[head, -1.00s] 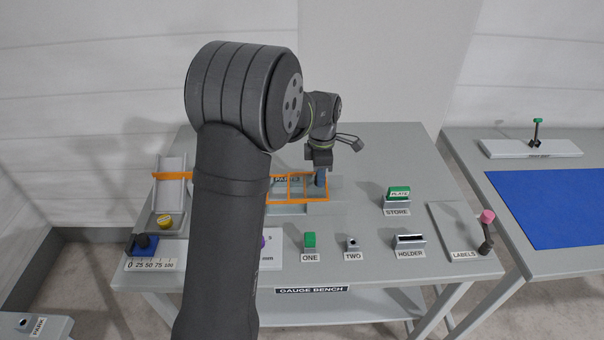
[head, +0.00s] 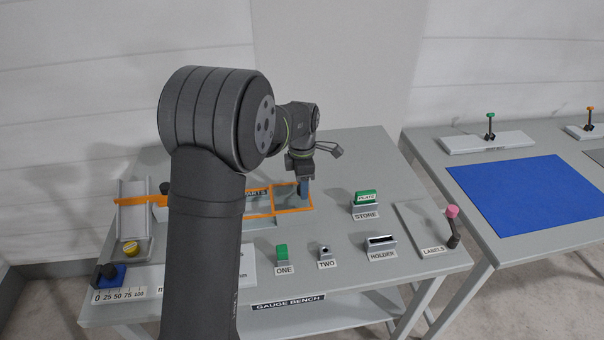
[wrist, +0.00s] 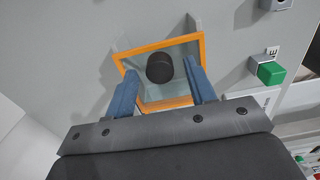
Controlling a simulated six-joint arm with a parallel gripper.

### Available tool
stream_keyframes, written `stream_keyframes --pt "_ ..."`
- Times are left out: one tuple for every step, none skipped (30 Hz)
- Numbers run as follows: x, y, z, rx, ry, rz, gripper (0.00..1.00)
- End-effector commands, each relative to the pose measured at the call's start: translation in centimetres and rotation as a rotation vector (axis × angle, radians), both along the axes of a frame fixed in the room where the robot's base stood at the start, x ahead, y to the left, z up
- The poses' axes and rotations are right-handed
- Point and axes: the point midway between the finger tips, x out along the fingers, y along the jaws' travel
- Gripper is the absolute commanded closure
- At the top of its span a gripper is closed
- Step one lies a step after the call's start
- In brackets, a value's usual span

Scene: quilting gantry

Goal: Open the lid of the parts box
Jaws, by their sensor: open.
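The parts box (head: 262,222) stands on the grey bench, labelled PARTS and partly hidden behind my arm in the head view. Its orange-edged frame (head: 292,211) shows at the right end, and as an orange rectangle (wrist: 161,46) around a glassy pane in the wrist view. A dark round knob (wrist: 159,67) shows within the frame. My gripper (head: 304,190) is above the box's right end, blue fingers pointing down. In the wrist view my gripper (wrist: 160,75) is open, with one finger on each side of the knob. I cannot tell whether they touch it.
A green plate in its store (head: 365,199) stands right of the box. Block ONE (head: 282,252), TWO (head: 325,252) and a holder (head: 381,243) line the front. A second table with a blue mat (head: 530,193) is at right.

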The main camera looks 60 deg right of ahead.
Motion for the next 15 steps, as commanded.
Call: stream_keyframes --pt "0.0 0.0 0.4 -0.001 0.0 0.0 0.5" --pt "0.0 0.0 0.6 -0.002 -0.001 0.0 0.5" --pt "0.0 -0.1 1.1 -0.003 -0.001 0.0 0.5" --pt "0.0 -0.1 1.6 -0.004 -0.001 0.0 0.5" --pt "0.0 -0.1 2.2 -0.005 -0.002 0.0 0.5" --pt "0.0 -0.1 3.0 -0.005 -0.002 0.0 0.5" --pt "0.0 -0.1 3.6 -0.005 -0.002 0.0 0.5" --pt "0.0 -0.1 4.3 -0.005 -0.002 0.0 0.5" --pt "0.1 -0.1 5.4 -0.006 -0.002 0.0 0.5" --pt "0.0 -0.1 6.1 -0.006 -0.002 0.0 0.5" --pt "0.0 -0.1 6.8 -0.006 -0.003 0.0 0.5" --pt "0.0 -0.1 7.8 -0.006 -0.002 0.0 0.5" --pt "0.0 -0.1 8.6 -0.006 -0.002 0.0 0.5" --pt "0.0 -0.1 9.4 -0.006 -0.002 0.0 0.5" --pt "0.0 -0.1 10.3 -0.005 -0.002 0.0 0.5"
